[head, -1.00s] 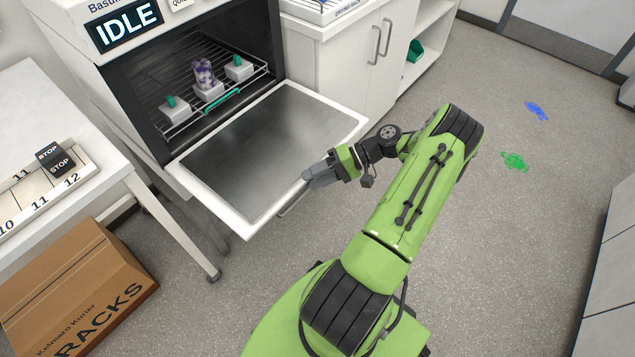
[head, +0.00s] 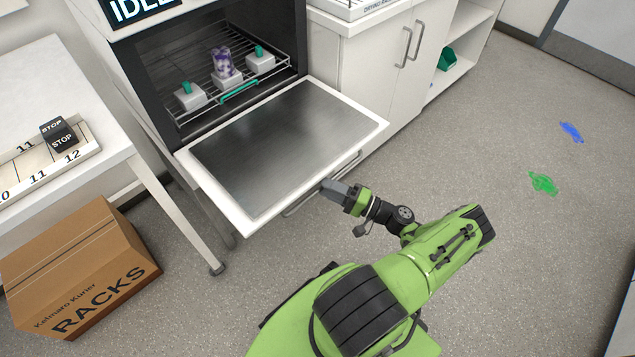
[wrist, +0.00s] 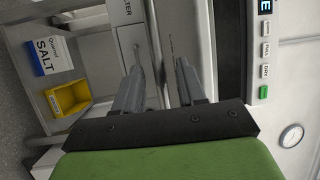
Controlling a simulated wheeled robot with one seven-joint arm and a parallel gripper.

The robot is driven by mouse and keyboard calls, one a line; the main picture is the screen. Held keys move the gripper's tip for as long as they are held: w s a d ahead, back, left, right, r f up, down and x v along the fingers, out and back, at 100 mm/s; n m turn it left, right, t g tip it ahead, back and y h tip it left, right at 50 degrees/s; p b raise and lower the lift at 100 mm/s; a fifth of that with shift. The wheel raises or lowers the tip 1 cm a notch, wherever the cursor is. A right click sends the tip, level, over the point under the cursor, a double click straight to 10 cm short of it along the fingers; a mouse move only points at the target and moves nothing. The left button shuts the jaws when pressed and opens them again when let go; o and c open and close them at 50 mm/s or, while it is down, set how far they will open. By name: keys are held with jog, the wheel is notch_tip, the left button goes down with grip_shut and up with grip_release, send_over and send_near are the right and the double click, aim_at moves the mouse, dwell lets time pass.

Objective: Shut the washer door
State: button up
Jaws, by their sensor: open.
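The washer door (head: 290,150) is folded down and open, lying roughly level in front of the washer's dark chamber. It has a steel inner face and a white rim. A bar handle (head: 300,207) runs along its front edge. My gripper (head: 326,187) is at the door's front edge, close to the handle. I cannot tell whether it touches it. The washer's button panel (wrist: 264,50) shows at right there. The washer display (head: 140,6) is partly cut off at the top.
A wire rack (head: 215,95) inside the washer holds white blocks and a purple-stained item. A white table (head: 150,170) and a cardboard box (head: 75,265) stand to the left. Cabinets (head: 370,70) stand right of the washer. The floor at right is clear except for blue and green splotches.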

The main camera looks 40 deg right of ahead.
jog(key=shift+x, duration=2)
grip_shut()
